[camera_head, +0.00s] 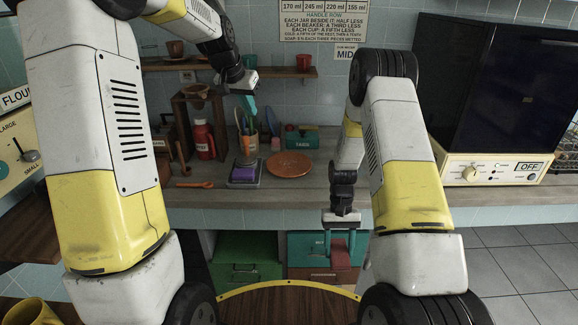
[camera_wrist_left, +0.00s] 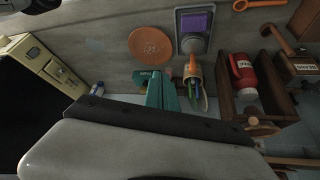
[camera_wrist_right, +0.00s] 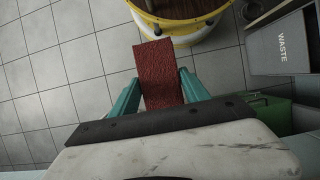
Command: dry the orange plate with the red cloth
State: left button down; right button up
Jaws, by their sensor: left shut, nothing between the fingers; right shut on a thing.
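The orange plate (camera_head: 289,164) lies flat on the counter near its middle. It also shows in the left wrist view (camera_wrist_left: 150,44), with small pale specks on its face that may be drops. My right gripper (camera_head: 341,238) is in front of the counter, below its top and to the right of the plate. It is shut on the red cloth (camera_head: 341,263), which hangs from the fingers. The right wrist view shows the cloth (camera_wrist_right: 157,75) above the tiled floor. My left gripper (camera_head: 248,103) is shut and empty, above and behind the plate, near the wall.
A dark tray (camera_head: 231,184) with a purple sponge (camera_head: 244,173) is just left of the plate. Behind stand a utensil pot (camera_head: 249,144), a red flask (camera_head: 203,140) and a teal box (camera_head: 302,138). A shelf (camera_head: 275,72) is near my left gripper.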

pick_arm(q)
jog(key=w+d+f, duration=0.1)
jog(key=w+f, duration=0.8)
jog(key=m, duration=0.2)
send_over(269, 162)
jog(key=s+a, duration=0.1)
jog(key=s, duration=0.1)
jog(key=f, duration=1.2)
jog(key=shift+w, duration=0.25)
jog(key=shift+f, duration=2.75)
jog(key=shift+f, duration=0.4)
jog(key=shift+w+r, duration=0.1)
jog(key=shift+r, duration=2.9)
